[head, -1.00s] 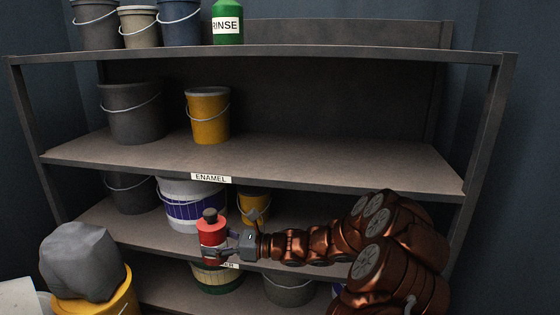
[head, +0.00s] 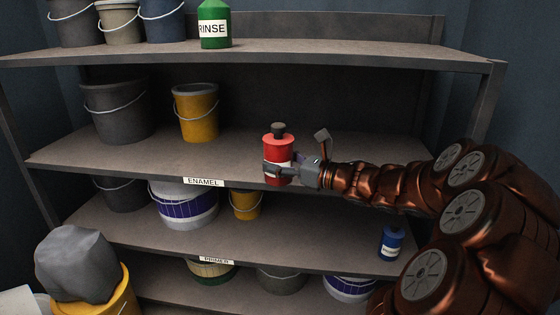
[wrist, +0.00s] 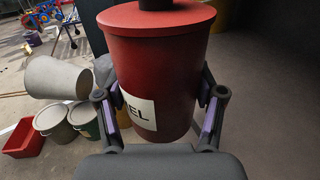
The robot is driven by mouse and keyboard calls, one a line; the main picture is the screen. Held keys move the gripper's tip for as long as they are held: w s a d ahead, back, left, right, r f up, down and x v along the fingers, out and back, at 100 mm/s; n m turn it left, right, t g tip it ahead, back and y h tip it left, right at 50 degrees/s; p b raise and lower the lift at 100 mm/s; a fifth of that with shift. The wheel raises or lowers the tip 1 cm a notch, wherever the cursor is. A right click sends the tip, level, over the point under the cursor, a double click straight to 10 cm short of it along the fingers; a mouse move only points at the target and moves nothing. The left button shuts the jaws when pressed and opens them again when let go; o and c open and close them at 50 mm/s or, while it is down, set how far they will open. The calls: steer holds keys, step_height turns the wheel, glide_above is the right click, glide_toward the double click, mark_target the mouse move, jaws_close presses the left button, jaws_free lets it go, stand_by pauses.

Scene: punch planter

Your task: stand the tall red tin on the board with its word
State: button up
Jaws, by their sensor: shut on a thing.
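The red tin (head: 278,150) has a dark cap and is held upright in my gripper (head: 276,172). In the wrist view the red tin (wrist: 160,62) fills the middle between both fingers, and its white label shows the letters "EL". My gripper (wrist: 160,118) is shut on its sides. The board (head: 248,158) labelled ENAMEL (head: 204,182) is the shelf board in the middle of the rack. In the head view the tin shows at this board's front edge, right of the label. I cannot tell whether its base touches the board.
A dark grey bucket (head: 118,112) and a yellow bucket (head: 196,114) stand on the ENAMEL board's left. Its right part looks clear. The board below, labelled PRIMER (head: 216,261), holds several buckets and a blue tin (head: 391,243). A green RINSE tin (head: 214,26) stands above.

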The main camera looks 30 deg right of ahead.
steer(key=w+d, duration=0.3)
steer(key=w, duration=0.1)
steer(key=w+d+f+p, duration=0.1)
steer(key=w+d, duration=0.2)
steer(key=w, duration=0.1)
steer(key=w+d, duration=0.3)
steer(key=w, duration=0.2)
steer(key=shift+w+f+p, duration=0.1)
steer(key=shift+f+p, duration=0.15)
steer(key=shift+p, duration=0.15)
steer(key=shift+f, duration=1.7)
steer(key=shift+f+b, duration=0.15)
steer(key=shift+b, duration=0.2)
steer(key=o, duration=1.5)
steer(key=shift+r+p, duration=0.2)
steer(key=shift+p, duration=0.1)
steer(key=shift+s, duration=0.2)
steer(key=v, duration=1.1)
steer(key=shift+s+d, duration=0.15)
steer(key=shift+s, duration=0.15)
